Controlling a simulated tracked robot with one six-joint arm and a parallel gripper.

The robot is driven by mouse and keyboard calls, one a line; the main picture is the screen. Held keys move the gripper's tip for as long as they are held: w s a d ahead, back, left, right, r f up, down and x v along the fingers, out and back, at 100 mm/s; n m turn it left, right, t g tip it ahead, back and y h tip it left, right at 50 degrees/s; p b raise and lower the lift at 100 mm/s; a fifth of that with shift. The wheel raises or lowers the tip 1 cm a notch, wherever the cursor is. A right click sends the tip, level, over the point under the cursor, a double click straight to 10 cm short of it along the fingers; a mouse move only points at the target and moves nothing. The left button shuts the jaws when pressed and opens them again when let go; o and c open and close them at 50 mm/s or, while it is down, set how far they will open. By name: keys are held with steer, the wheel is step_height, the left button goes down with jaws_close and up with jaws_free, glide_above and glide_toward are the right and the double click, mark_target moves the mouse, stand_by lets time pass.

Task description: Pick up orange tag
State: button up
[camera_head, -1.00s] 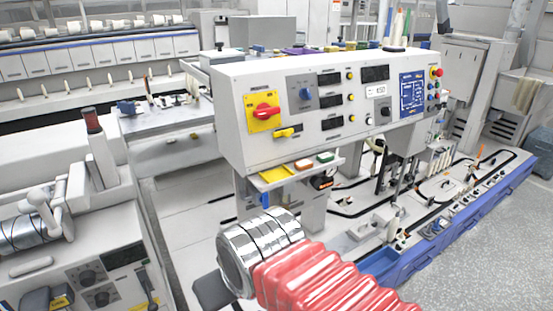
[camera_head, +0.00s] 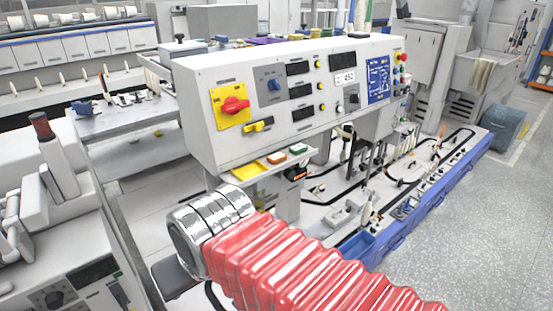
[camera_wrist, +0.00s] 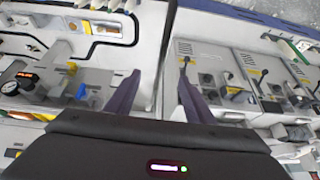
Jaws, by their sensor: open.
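My gripper (camera_wrist: 160,82) shows in the wrist view as two dark purple fingers, spread apart with nothing between them. A pale machine surface lies beyond the fingertips. In the head view, my arm's red sleeve covers the lower middle and the fingers are not visible. I cannot pick out the orange tag for certain. A small orange-topped block (camera_head: 277,159) sits on the ledge under the control panel, between a yellow tray (camera_head: 250,167) and a green-topped block (camera_head: 298,149). No orange tag is clear near the fingers in the wrist view.
The white control box (camera_head: 215,155) overhangs the ledge. Behind my arm is a long bench with a blue front (camera_head: 435,205), crowded with small parts. Grey floor (camera_head: 480,230) is open at the right. A white machine (camera_head: 40,250) stands at the left.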

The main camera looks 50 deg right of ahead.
steer(key=shift+o, duration=0.6)
steer(key=w+d+r+m, duration=0.6)
steer(key=m, duration=0.3)
steer(key=shift+w+d+r+g+h, duration=0.2)
steer(key=shift+w+d+g+h, duration=0.1)
steer(key=w+d+r+m, duration=0.2)
steer(key=w+d+m, duration=0.1)
steer(key=d+m, duration=0.2)
steer(key=w+d+r+m, duration=0.3)
steer(key=d+m, duration=0.3)
steer(key=w+d+r+m, duration=0.1)
steer(key=d+r+m, duration=0.1)
steer(key=d+m, duration=1.4)
steer(key=d, duration=0.7)
steer(key=shift+r+g, duration=0.3)
glide_above(277, 158)
steer(key=s, duration=0.2)
steer(key=shift+d+f, duration=0.15)
steer(key=shift+f, duration=1.85)
steer(key=shift+d+f, duration=0.1)
steer(key=shift+f, duration=1.9)
